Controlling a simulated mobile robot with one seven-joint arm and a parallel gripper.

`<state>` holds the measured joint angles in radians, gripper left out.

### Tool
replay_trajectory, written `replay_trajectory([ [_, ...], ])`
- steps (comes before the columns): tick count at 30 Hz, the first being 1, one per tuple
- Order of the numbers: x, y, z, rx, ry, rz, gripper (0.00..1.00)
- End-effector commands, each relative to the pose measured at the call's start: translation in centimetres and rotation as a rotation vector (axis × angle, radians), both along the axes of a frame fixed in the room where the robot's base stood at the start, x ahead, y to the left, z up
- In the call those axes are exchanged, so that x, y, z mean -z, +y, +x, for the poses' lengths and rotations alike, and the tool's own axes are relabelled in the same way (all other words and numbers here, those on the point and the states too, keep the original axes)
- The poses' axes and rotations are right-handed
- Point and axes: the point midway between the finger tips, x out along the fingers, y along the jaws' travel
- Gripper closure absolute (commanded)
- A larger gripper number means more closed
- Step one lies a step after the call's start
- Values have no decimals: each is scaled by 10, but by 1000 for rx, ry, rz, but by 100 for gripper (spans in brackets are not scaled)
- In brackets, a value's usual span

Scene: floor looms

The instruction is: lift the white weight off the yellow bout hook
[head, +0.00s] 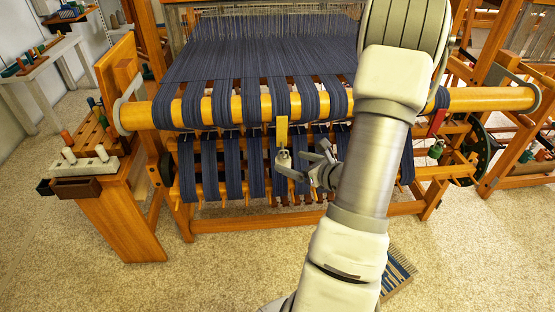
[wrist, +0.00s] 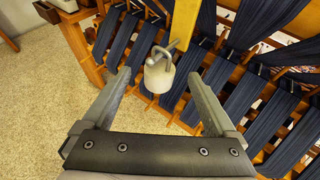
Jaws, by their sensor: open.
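The yellow bout hook (head: 282,131) hangs at the front of the loom, below the wooden beam; its lower part also shows at the top of the wrist view (wrist: 184,18). The white weight (head: 284,160) hangs from the hook's lower end by a metal loop. In the wrist view the weight (wrist: 159,74) is a pale cylinder with the loop on top. My gripper (head: 303,163) is open, just right of the weight in the head view. In the wrist view my gripper (wrist: 157,90) has its two fingers apart, with the weight between and beyond them, apparently touching neither.
The loom's front beam (head: 240,108) and dark blue warp bundles (head: 255,165) lie close behind the weight. A red hook (head: 437,122) with a green weight (head: 436,150) hangs at right. A white peg block (head: 84,166) stands at left. The floor in front is mostly clear.

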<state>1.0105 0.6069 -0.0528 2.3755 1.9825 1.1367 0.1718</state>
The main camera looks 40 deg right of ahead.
Motion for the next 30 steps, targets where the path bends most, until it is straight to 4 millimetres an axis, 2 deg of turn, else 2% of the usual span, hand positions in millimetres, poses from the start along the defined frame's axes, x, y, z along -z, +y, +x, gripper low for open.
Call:
replay_trajectory([
  [9,20,2,45,-3,-1,-1,7],
  [15,28,3,65,-1,0,-1,7],
  [21,31,3,74,0,1,0,7],
  [30,31,3,75,0,0,0,9],
])
